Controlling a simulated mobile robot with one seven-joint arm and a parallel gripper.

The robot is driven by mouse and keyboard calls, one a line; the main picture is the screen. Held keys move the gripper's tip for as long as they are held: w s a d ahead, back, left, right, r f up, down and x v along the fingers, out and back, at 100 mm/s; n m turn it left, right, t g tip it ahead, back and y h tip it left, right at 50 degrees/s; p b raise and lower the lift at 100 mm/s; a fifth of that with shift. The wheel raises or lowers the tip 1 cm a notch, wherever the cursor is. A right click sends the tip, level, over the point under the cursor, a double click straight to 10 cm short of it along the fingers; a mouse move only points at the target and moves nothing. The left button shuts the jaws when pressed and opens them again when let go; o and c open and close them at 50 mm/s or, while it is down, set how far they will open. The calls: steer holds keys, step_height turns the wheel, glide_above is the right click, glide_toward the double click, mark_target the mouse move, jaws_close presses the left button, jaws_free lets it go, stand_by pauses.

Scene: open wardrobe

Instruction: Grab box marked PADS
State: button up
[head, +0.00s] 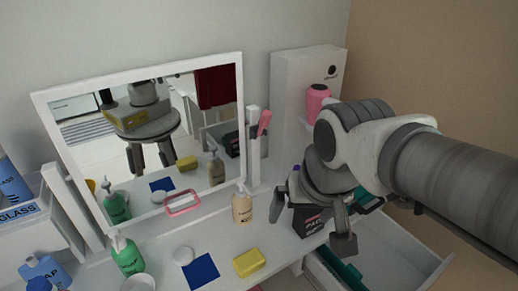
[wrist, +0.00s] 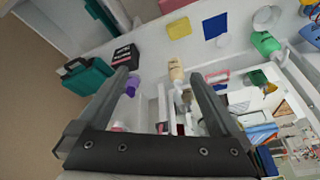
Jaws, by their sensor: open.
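The dark box marked PADS (head: 311,224) stands on the white tabletop toward its right end, partly hidden behind my gripper in the head view. In the wrist view the black box (wrist: 125,56), with pale lettering and a reddish band, lies just beyond the tip of the left finger. My gripper (head: 313,224) is open, with its fingers spread wide and pointing down around the box's place in the picture. In the wrist view my gripper (wrist: 158,74) has nothing between its fingers. I cannot tell whether a finger touches the box.
A teal case (wrist: 86,75) stands close beside the box. A purple item (wrist: 132,85) is near the left finger. A mirror (head: 150,140) stands behind; an open drawer (head: 400,255) is at right.

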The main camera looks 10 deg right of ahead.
steer(key=w+d+f+m+g+h+b, duration=0.2)
steer(key=w+f+m+g+b, duration=0.25)
steer(key=f, duration=0.75)
steer(key=m+t+h+b, duration=0.4)
steer(key=m+h+b, duration=0.3)
steer(key=m+h, duration=0.3)
glide_toward(307, 211)
steer(key=shift+n+h, duration=0.6)
steer(key=shift+n, duration=0.15)
steer(key=b+x, duration=0.3)
steer(key=x, duration=0.6)
steer(key=shift+w+d+f, duration=0.2)
steer(key=shift+d+f, duration=0.05)
steer(key=shift+f+b+x, duration=0.25)
steer(key=shift+b+x, duration=0.35)
steer(key=shift+x, duration=2.1)
steer(key=shift+a, duration=0.2)
steer(key=c, duration=1.4)
